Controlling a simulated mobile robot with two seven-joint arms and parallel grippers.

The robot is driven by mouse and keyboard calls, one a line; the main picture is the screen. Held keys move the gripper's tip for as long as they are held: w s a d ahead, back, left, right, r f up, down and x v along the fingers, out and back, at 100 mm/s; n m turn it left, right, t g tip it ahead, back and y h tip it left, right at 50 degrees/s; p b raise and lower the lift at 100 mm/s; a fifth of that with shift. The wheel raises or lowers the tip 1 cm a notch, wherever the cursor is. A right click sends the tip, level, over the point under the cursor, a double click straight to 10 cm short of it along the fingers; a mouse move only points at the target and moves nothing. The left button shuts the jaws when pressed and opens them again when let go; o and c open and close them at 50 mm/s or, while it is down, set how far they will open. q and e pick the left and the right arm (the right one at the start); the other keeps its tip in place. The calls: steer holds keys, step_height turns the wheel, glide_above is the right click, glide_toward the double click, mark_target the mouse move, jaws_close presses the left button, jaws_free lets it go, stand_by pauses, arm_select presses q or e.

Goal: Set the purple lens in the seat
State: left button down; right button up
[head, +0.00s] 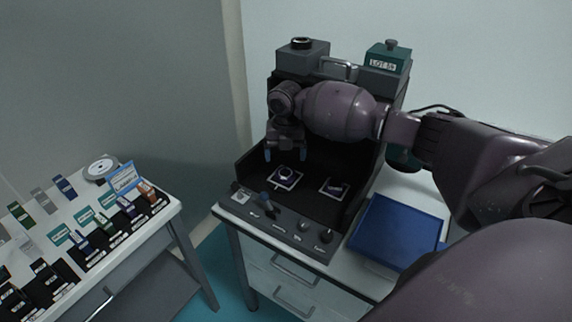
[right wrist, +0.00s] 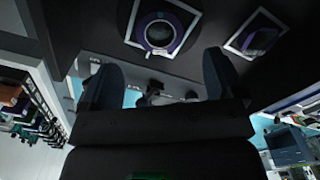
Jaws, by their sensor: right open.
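Two white-edged square pads lie on the dark floor of an open black bench unit. A round ring with a purple rim (head: 286,172) sits on the left pad; it also shows in the right wrist view (right wrist: 160,33). A darker, purplish piece (head: 336,187) lies on the right pad, also seen in the right wrist view (right wrist: 258,40). I cannot tell for sure which is the lens and which the seat. My right gripper (head: 286,154) is open and empty above and behind the left pad, fingers pointing down. My left gripper is not in view.
The unit's front panel (head: 285,225) carries knobs and a dark stick-like handle (head: 268,199). Grey and green boxes stand on top. A blue tray (head: 398,232) lies to the right. A side table (head: 165,212) at left holds several small labelled items.

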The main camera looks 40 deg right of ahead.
mark_target(285, 173)
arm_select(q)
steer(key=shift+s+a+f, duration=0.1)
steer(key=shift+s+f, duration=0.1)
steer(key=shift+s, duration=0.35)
arm_select(e)
steer(key=shift+r, duration=2.85)
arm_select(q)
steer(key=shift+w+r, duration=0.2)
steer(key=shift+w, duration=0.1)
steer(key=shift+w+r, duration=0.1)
arm_select(e)
steer(key=shift+s+f, duration=0.1)
